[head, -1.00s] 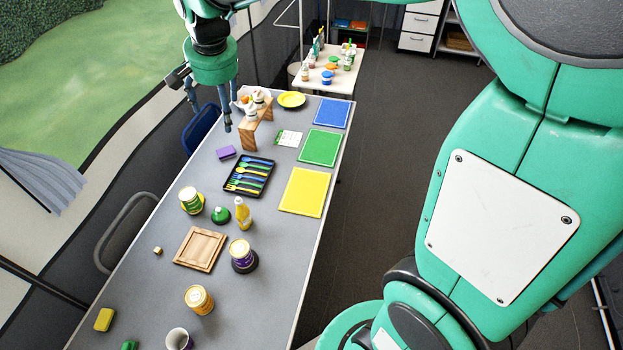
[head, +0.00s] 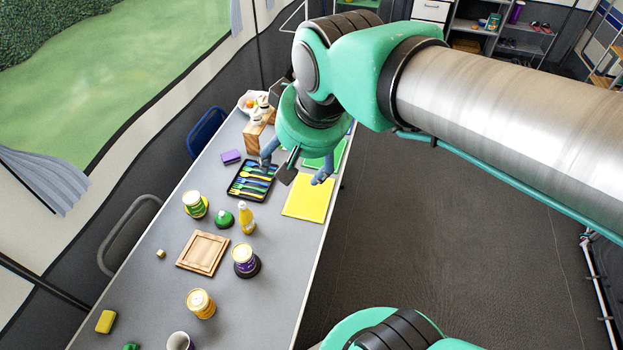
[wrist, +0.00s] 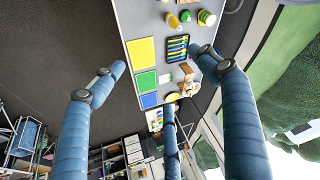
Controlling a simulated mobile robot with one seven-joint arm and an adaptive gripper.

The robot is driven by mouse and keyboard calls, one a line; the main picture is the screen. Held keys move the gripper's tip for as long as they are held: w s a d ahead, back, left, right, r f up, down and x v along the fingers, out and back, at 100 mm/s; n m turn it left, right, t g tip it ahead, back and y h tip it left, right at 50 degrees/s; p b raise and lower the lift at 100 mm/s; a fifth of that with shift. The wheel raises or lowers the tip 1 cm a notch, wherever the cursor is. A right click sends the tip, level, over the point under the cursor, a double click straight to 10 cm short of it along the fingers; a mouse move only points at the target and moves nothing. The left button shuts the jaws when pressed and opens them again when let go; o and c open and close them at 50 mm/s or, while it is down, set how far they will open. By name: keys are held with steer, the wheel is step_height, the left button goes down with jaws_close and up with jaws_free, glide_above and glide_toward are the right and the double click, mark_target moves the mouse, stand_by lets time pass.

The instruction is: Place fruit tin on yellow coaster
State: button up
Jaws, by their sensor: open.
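Several tins stand on the grey table; their labels are too small to tell which is the fruit tin. An orange-and-white tin (head: 200,304) stands at the near part. A purple tin (head: 244,258) stands on a dark round base. A green-and-yellow tin (head: 193,203) stands at the left edge with a yellow rim, perhaps the yellow coaster (head: 204,210), showing beside its base; it also shows in the wrist view (wrist: 206,17). My gripper (head: 296,164) is open and empty, above the table near the cutlery tray and yellow mat, apart from all tins.
A yellow mat (head: 308,199) and black cutlery tray (head: 251,180) lie below my gripper. A yellow bottle (head: 246,218), a green object (head: 224,218) and a wooden board (head: 203,252) lie between the tins. A white cup (head: 179,341) stands at the near edge.

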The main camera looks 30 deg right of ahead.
steer(key=s+f+n, duration=0.1)
steer(key=s+f, duration=0.1)
steer(key=s, duration=0.4)
steer(key=shift+s+d+f+t, duration=0.2)
steer(key=shift+d+t, duration=0.1)
steer(key=shift+d, duration=0.15)
step_height(320, 180, down, 9)
steer(key=b, duration=0.8)
steer(key=shift+r+b, duration=0.2)
steer(key=shift+b, duration=0.15)
steer(key=shift+f, duration=0.1)
